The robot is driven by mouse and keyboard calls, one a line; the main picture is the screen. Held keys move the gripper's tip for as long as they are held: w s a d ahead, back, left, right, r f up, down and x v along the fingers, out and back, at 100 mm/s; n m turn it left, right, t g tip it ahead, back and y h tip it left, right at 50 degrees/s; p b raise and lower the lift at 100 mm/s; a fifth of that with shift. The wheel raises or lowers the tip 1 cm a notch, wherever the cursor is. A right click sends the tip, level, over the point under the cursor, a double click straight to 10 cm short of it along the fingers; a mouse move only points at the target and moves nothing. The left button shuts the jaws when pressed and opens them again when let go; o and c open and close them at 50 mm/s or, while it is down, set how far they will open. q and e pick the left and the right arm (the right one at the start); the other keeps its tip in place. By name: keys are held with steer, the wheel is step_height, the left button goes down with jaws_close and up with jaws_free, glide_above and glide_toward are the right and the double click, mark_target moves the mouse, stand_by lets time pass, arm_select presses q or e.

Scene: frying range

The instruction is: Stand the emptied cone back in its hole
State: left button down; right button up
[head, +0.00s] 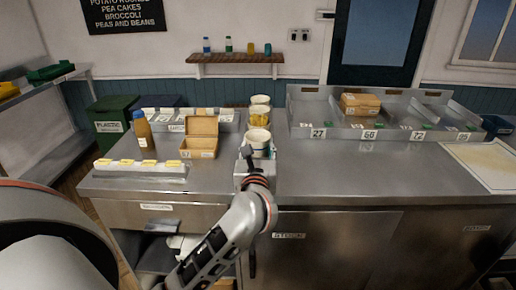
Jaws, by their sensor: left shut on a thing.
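My left gripper (247,153) is at the front edge of the steel counter, small and partly hidden by its own wrist. It is shut on the white cone (258,137), which looks empty with a dark inside and stands roughly upright. Behind this cone, in a line going back, are a cone with yellow food (259,119) and another pale cone (261,99). A pale holder (241,170) shows in part below the gripper; its hole and the cone's lower end are hidden, so I cannot tell whether the cone is in it. My right gripper is out of view.
Left of the cones are an open cardboard box (201,143), an orange-brown bottle (142,129) and a white rack with yellow pieces (140,170). A steel tray unit (390,133) with numbered bays stands at the back right. The counter's middle right (350,170) is clear.

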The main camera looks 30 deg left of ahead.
arm_select(q)
steer(key=shift+f, duration=0.15)
steer(key=shift+f, duration=0.15)
steer(key=c, duration=1.2)
jaws_free()
steer(key=shift+c, duration=0.2)
